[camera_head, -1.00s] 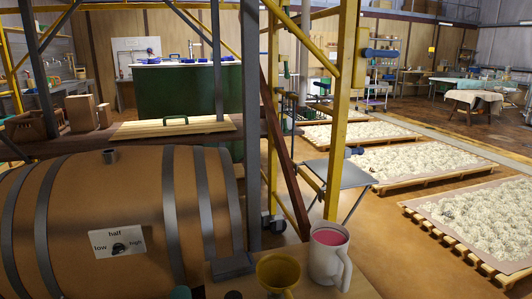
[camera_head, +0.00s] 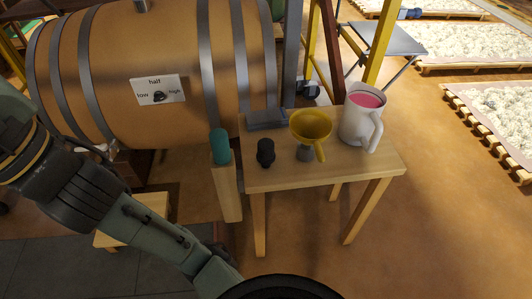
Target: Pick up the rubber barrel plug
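A small black plug-shaped piece (camera_head: 266,153), likely the rubber barrel plug, stands upright at the left front of a small wooden table (camera_head: 345,176). It is wider at the top and narrower below. The wooden barrel (camera_head: 105,75) with metal hoops lies on its side behind and to the left, with a low-half-high dial plate (camera_head: 158,92) on it. My arm runs from the left edge to the bottom middle, well below the plug. My gripper cannot be made out; a dark rounded part of my arm is cut off by the bottom edge.
A yellow funnel (camera_head: 311,127) stands close right of the plug. A white jug (camera_head: 362,118) of pink liquid stands farther right. A dark grey block (camera_head: 266,119) lies behind. A teal cylinder (camera_head: 219,147) tops a wooden post (camera_head: 227,190) at left. A low stool (camera_head: 150,207) stands below the barrel.

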